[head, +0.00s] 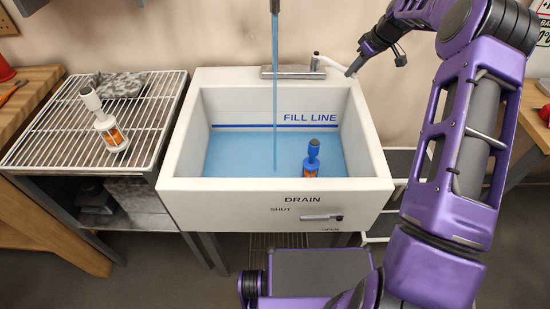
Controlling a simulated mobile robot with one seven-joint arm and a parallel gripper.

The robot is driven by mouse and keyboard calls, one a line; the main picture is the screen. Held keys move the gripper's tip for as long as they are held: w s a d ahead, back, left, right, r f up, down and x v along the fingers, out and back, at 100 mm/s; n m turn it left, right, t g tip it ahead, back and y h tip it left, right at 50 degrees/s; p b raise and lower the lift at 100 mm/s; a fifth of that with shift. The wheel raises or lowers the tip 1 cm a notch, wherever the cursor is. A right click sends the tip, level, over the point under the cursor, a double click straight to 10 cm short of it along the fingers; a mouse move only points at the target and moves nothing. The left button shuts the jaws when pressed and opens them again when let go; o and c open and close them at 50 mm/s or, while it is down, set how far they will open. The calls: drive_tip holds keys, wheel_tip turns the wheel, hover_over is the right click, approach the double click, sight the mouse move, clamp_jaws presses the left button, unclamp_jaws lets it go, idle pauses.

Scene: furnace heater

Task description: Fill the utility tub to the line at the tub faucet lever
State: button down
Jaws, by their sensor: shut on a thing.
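The white utility tub (182,140) holds blue water (240,155), its surface a little below the blue fill line (245,126) on the back wall. A stream of water (275,80) falls from above into the tub. The white faucet lever (330,62) sticks out to the right at the tub's back rim. My gripper (350,72) is shut on the lever's outer end; its fingertips are small in view. The drain handle (322,217) lies roughly horizontal on the tub front, level with the SHUT label. The spout is partly out of view.
A blue bottle (311,158) stands in the water. A white bottle (108,125) with an orange label stands on the wire rack (50,130) at left. A wooden bench (40,75) is at far left, another at right. The wall is close behind the tub.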

drive_tip(key=shift+w+r, duration=0.1)
drive_tip(key=shift+w, duration=0.05)
drive_tip(key=shift+w+d+n+g+y+p, duration=0.3)
drive_tip(key=shift+w+d+n+p, duration=0.6)
drive_tip(key=shift+n+p, duration=0.15)
idle(6.8)
